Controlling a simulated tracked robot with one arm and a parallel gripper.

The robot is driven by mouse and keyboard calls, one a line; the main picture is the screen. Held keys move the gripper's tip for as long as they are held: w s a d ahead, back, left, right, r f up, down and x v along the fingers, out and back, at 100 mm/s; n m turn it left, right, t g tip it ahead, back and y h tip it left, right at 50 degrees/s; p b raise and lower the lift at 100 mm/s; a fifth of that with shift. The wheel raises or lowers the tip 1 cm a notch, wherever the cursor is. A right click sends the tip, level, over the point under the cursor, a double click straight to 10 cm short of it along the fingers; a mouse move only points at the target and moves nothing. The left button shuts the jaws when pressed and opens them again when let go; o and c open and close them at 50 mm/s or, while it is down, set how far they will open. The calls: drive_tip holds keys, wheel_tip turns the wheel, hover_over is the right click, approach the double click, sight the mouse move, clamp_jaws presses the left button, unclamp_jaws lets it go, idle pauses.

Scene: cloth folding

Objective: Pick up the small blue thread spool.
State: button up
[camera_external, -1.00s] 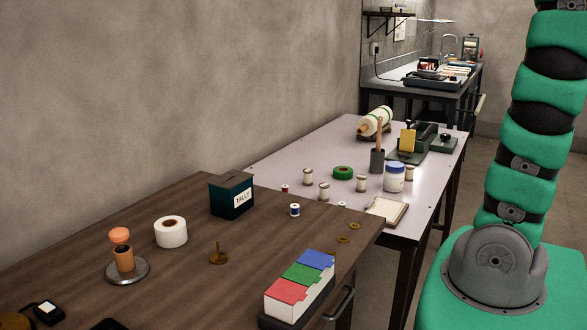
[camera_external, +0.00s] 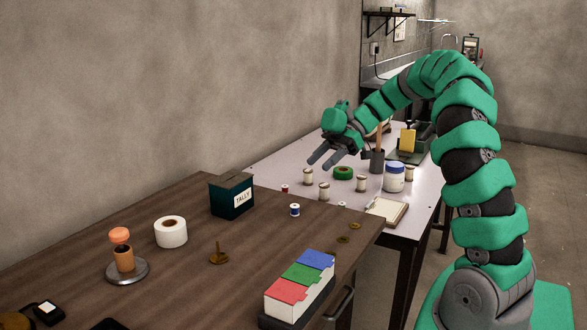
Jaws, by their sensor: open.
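A small blue thread spool (camera_external: 294,210) with white ends stands upright on the brown wooden table (camera_external: 190,287), to the right of the dark green tally box (camera_external: 231,195). My gripper (camera_external: 320,160) is open and empty. In the picture it shows above and to the right of the blue spool, over the pale table, with its two dark fingers pointing down and left. It does not touch the spool. Nothing hides the spool.
A small red spool (camera_external: 285,188), cream spools (camera_external: 324,191), a green tape roll (camera_external: 343,173) and a white jar (camera_external: 394,177) stand on the pale table (camera_external: 272,165). A red, green and blue box (camera_external: 302,278) and brass pieces (camera_external: 219,256) are on the brown table.

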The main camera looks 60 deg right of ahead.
wheel_tip(320, 180, down, 3)
drive_tip(key=s+d, duration=0.2)
drive_tip(key=n+y+b, duration=0.1)
approach(295, 210)
drive_tip(key=shift+w+a+f, duration=0.3)
drive_tip(key=shift+w+a, duration=0.15)
drive_tip(key=shift+w, duration=0.1)
drive_tip(key=shift+w+a+f, duration=0.3)
drive_tip(key=shift+w+a, duration=0.15)
drive_tip(key=shift+w, duration=0.1)
drive_tip(key=shift+s+b+x, duration=0.15)
drive_tip(key=shift+b+x, duration=0.2)
drive_tip(key=shift+x, duration=0.95)
drive_tip(key=shift+s+b+x, duration=0.15)
drive_tip(key=shift+b+x, duration=0.15)
drive_tip(key=shift+x, duration=0.95)
drive_tip(key=shift+f, duration=0.15)
clamp_jaws()
